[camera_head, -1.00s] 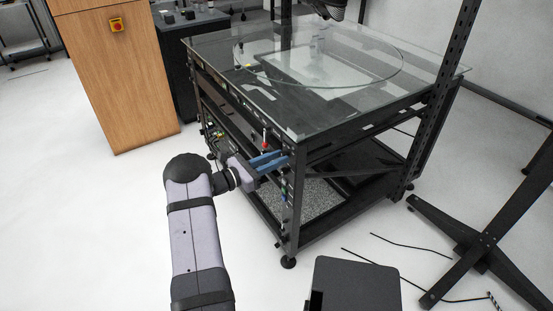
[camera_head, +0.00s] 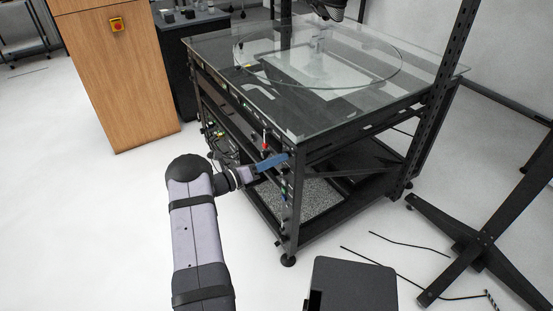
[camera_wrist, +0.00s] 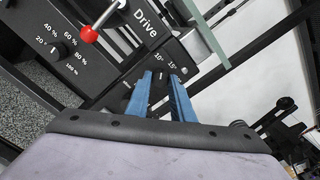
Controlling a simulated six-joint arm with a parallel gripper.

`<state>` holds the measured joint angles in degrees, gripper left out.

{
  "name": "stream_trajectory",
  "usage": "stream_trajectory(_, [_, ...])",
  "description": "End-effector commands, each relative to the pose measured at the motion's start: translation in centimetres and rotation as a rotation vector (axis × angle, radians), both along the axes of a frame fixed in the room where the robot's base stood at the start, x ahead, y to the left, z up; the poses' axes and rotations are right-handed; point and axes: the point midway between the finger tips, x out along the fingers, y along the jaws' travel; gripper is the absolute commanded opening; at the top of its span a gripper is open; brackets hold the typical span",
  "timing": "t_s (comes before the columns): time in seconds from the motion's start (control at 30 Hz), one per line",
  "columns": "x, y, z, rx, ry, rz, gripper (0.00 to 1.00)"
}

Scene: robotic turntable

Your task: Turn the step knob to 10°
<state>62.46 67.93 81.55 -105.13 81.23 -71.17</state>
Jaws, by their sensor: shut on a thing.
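My gripper (camera_head: 284,156) is at the front corner of the black turntable frame, with its blue fingers against the control panel. In the wrist view, the two blue fingers (camera_wrist: 161,76) are shut on the dark step knob (camera_wrist: 161,88). The knob is mostly hidden between them. White 10° and 15° labels show just beyond the fingertips on the black panel (camera_wrist: 178,52).
A red-balled lever (camera_wrist: 88,34) stands out near the "Drive" label. A second dark knob (camera_wrist: 46,50) with percent labels is at the left. The glass tabletop (camera_head: 330,105) lies above the panel. A wooden cabinet (camera_head: 118,75) stands at the left, with clear floor in front.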

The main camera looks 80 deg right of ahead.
Motion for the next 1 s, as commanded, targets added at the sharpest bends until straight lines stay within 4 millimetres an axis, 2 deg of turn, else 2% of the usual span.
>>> stream_trajectory(0.67, [0.04,-0.01,0.03,0.050,0.052,0.001,0.00])
stream_trajectory(0.7, [0.04,-0.01,0.03,0.050,0.052,0.001,0.31])
stream_trajectory(0.73, [0.04,-0.01,0.04,0.050,0.052,0.001,0.38])
stream_trajectory(1.0, [0.03,0.00,0.02,0.050,0.051,0.001,0.40])
